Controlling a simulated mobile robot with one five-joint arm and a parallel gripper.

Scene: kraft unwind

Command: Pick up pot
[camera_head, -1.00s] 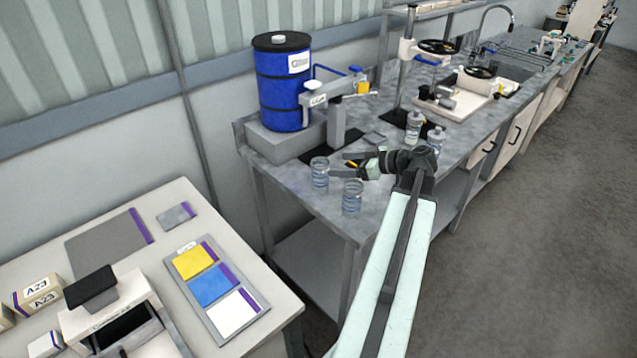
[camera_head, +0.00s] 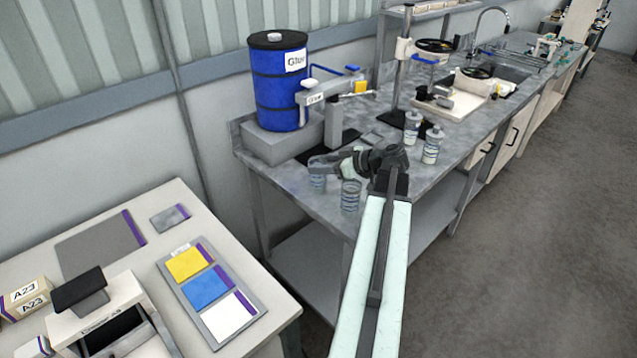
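Two clear glass pots stand near the front left corner of the grey metal workbench. The left pot (camera_head: 317,183) is partly hidden by my gripper (camera_head: 318,164). The right pot (camera_head: 350,196) stands upright, a little nearer and to the right, below my wrist. My gripper reaches left from the end of my arm and its fingertips overlap the upper part of the left pot. I cannot tell whether the fingers touch it, or how far apart they are.
A blue drum (camera_head: 281,85) with a dispenser arm (camera_head: 330,95) stands behind the pots. Two capped bottles (camera_head: 412,128) (camera_head: 432,146) stand to the right of my wrist. A white table (camera_head: 140,262) with a sample board (camera_head: 209,290) is at the lower left.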

